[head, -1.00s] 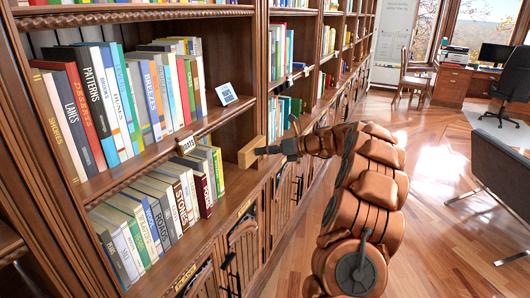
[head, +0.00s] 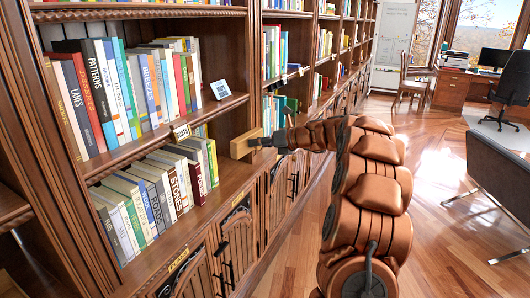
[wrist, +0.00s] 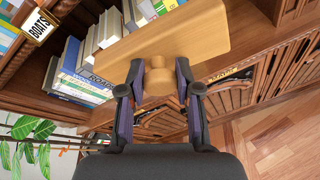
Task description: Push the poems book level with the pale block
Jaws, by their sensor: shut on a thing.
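The poems book (head: 198,184) is the dark red spine at the right end of the front books on the lower shelf. Its front stands out a little toward the shelf edge beside the stones book (head: 183,186). The pale block (head: 243,145) is a wooden board with a round knob, to the right of the books, apart from the poems book. My gripper (head: 262,141) is shut on the block's knob; in the wrist view the fingers (wrist: 158,88) clasp it from both sides. The block (wrist: 170,40) hides part of the books there.
Books stand on the lower shelf, with a roads book (wrist: 90,85) in the wrist view. An upright post (head: 253,60) and the upper shelf's edge (head: 150,142) bound the space. Cabinet doors (head: 240,245) lie below. Open floor is at the right.

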